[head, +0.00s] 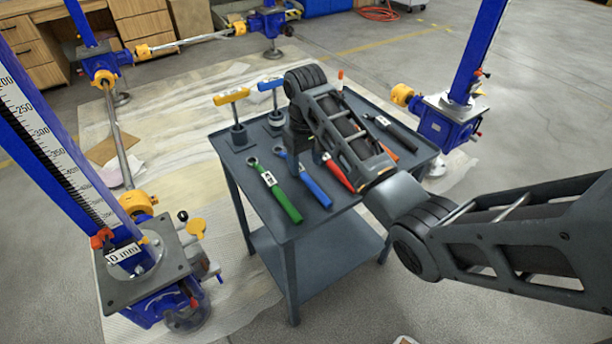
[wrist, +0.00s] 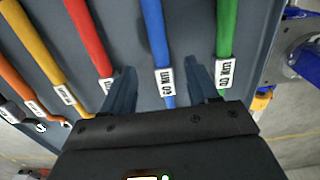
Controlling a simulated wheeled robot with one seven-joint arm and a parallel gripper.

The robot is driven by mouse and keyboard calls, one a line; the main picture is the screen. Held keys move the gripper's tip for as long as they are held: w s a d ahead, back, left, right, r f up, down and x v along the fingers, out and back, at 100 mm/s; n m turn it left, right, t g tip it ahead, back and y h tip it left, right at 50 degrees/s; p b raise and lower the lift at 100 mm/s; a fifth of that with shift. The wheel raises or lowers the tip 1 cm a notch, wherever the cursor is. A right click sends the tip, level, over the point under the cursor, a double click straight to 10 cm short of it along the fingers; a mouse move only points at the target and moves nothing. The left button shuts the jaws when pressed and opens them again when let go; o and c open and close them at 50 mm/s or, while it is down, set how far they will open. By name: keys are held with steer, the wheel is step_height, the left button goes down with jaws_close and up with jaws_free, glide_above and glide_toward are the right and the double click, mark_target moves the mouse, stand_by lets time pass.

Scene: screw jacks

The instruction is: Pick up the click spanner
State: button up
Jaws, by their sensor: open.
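Several click spanners lie side by side on the dark trolley top, each with a white label: a green spanner (head: 278,192), a blue spanner (head: 312,184) and a red spanner (head: 338,172), plus orange and black ones. In the wrist view the blue spanner (wrist: 156,45) runs between my open fingers. The green spanner (wrist: 226,35) is to the right, the red spanner (wrist: 88,38) to the left, and yellow (wrist: 38,45) and orange (wrist: 15,88) ones farther left. My gripper (wrist: 163,85) is open and holds nothing. My arm hides parts of several spanners in the head view.
The trolley (head: 285,265) has a lower shelf. T-handled tools with yellow (head: 232,97) and blue (head: 270,85) grips stand upright at its back left. Blue screw jacks stand left (head: 150,270) and right (head: 445,120) of it. Open floor lies in front.

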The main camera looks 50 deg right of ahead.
mark_target(304, 173)
steer(key=shift+w+f, duration=0.15)
steer(key=shift+f, duration=2.1)
jaws_close()
